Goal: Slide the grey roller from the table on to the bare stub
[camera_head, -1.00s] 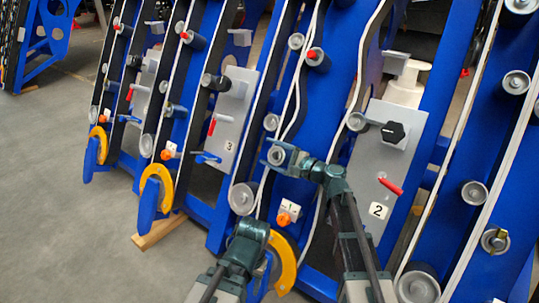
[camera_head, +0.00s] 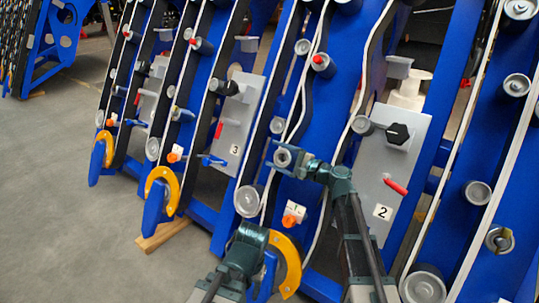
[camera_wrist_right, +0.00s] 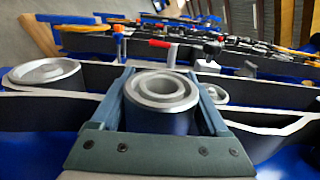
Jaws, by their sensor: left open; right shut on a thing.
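The grey roller (camera_wrist_right: 160,92) is between the two fingers of my right gripper (camera_wrist_right: 162,105) in the right wrist view. It has a pale ringed end and a dark body. In the head view my right gripper (camera_head: 284,157) holds the roller close in front of a blue machine frame. Whether the roller is on a stub is hidden. I cannot pick out the bare stub. My left gripper (camera_head: 249,236) is lower, in front of the frame near a yellow curved guard, open with nothing seen in it. No table is in view.
Blue frames carry belts and several fixed rollers, such as the grey roller at lower left of my right gripper (camera_head: 248,200). A grey plate marked 2 (camera_head: 386,175) with a black knob stands to the right. The yellow guard (camera_head: 288,262) is near my left gripper. Open floor (camera_head: 60,190) lies left.

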